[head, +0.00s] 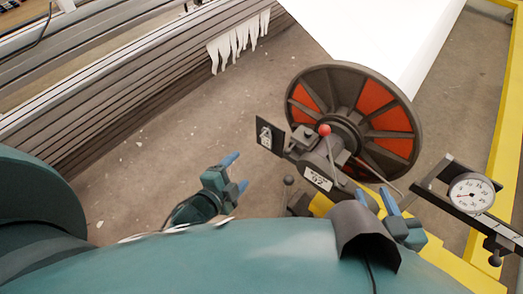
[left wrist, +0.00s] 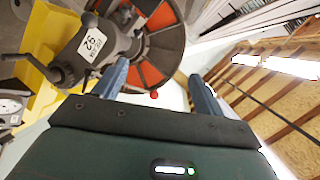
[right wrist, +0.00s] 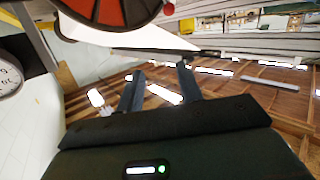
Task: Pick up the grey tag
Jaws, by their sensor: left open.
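The grey tag (head: 261,143) is a dark square plate with a white mark, beside the left end of the reel's mount in the head view. I cannot tell whether it hangs from the mount or is only next to it. My left gripper (head: 236,172) is open and empty, to the lower left of the tag and apart from it. Its spread fingers also show in the left wrist view (left wrist: 158,75), where I cannot make out the tag clearly. My right gripper (head: 376,198) is open and empty, below the reel; its fingers are apart in the right wrist view (right wrist: 160,75).
A reel with orange sectors (head: 403,146) stands on a grey mount with a red-knobbed lever (head: 324,130) and a white label (head: 317,179). A dial gauge (head: 471,194) is at the right. Yellow frame bars (head: 505,120) edge the right side. Floor left of the tag is clear.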

